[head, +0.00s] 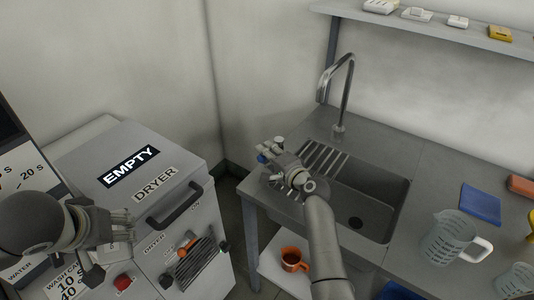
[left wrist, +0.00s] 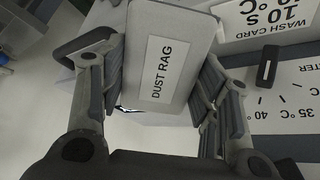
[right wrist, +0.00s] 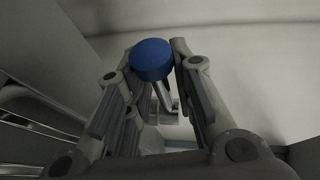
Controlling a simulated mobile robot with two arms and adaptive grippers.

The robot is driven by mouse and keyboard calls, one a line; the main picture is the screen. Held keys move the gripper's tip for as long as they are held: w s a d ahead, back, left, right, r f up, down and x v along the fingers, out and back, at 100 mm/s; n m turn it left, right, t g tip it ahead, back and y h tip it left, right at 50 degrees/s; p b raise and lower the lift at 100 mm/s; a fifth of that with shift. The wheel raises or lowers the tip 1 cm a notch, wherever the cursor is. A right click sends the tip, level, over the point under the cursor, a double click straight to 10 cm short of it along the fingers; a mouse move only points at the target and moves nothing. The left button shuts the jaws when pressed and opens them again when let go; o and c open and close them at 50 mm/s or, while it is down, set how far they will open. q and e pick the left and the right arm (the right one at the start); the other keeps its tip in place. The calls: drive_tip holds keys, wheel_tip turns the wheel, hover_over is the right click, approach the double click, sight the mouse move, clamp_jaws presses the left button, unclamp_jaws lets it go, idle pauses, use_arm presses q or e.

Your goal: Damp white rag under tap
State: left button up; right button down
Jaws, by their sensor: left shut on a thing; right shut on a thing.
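My left gripper (head: 122,225) is at the left, in front of the dryer. That slab cannot be made out in the head view. No other white rag shows clearly. My right gripper (head: 270,155) is over the left side of the sink counter. In the right wrist view its fingers (right wrist: 160,75) are shut on a round blue knob (right wrist: 152,60) with a metal stem. The tall curved tap (head: 348,85) stands behind the sink (head: 375,190), whose visible floor looks empty.
The dryer (head: 125,140), with an EMPTY sign and a bar handle, stands at the left. A clear jug (head: 450,238) and a blue cloth (head: 480,204) are on the counter right of the sink. An orange mug (head: 292,259) stands on a lower shelf. A wall shelf (head: 430,25) holds small items.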

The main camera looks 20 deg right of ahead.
use_arm(q)
wheel_tip(320, 180, down, 2)
drive_tip(key=shift+b, duration=1.05)
use_arm(e)
drive_tip(key=shift+s+d+f+n+y, duration=0.25)
drive_tip(key=shift+d+n+y, duration=0.1)
drive_tip(key=shift+n+y, duration=0.4)
use_arm(q)
drive_tip(key=shift+f+b, duration=0.55)
use_arm(e)
drive_tip(key=shift+s+d+r+n+g+y, duration=0.1)
drive_tip(key=shift+s+r+n+g+y, duration=0.1)
drive_tip(key=shift+n+g+y, duration=0.4)
drive_tip(key=c, duration=1.5)
unclamp_jaws()
